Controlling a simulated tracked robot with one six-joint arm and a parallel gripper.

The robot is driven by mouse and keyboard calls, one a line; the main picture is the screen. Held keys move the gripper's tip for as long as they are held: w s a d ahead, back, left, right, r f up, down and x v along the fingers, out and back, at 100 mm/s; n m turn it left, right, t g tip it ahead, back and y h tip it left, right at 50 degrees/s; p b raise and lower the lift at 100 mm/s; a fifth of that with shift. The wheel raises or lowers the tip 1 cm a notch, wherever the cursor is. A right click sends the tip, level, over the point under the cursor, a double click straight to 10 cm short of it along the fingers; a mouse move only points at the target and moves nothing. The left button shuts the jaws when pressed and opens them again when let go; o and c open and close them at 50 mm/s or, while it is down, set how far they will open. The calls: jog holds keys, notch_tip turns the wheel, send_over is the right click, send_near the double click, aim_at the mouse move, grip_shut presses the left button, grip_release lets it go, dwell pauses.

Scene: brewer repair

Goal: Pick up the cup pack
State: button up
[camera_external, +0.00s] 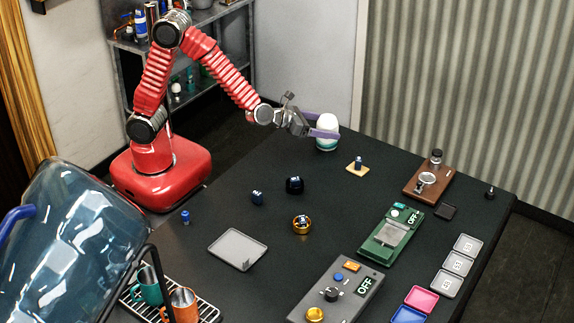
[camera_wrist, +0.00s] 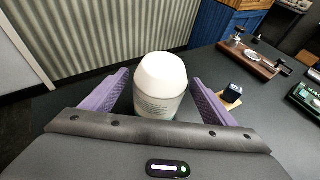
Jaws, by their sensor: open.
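The cup pack (camera_external: 327,135) looks like an upright white, rounded-top pack with a teal lower part, standing at the back edge of the dark table. My gripper (camera_external: 323,124) is at the pack, with its purple fingers reaching around it. In the wrist view the pack (camera_wrist: 160,85) stands between the two open fingers (camera_wrist: 158,88). A gap shows on its left side, and the right finger is close to it. Its lower part is hidden behind my gripper's body. I cannot tell if either finger touches it.
A small blue item on a wooden coaster (camera_external: 353,170) stands just right of the pack. A wooden stand (camera_external: 415,190) is farther right. A green scale (camera_external: 377,250), a grey control panel (camera_external: 312,303) and a grey tray (camera_external: 237,265) lie nearer. A corrugated wall (camera_external: 450,70) is behind.

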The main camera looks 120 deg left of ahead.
jog(key=shift+w+a+f, duration=0.15)
jog(key=shift+w+a, duration=0.05)
jog(key=shift+a, duration=0.1)
dwell(0.4)
jog(key=c, duration=1.2)
jog(key=shift+c, duration=0.2)
notch_tip(320, 180, up, 10)
jog(key=shift+r, duration=0.1)
dwell(0.4)
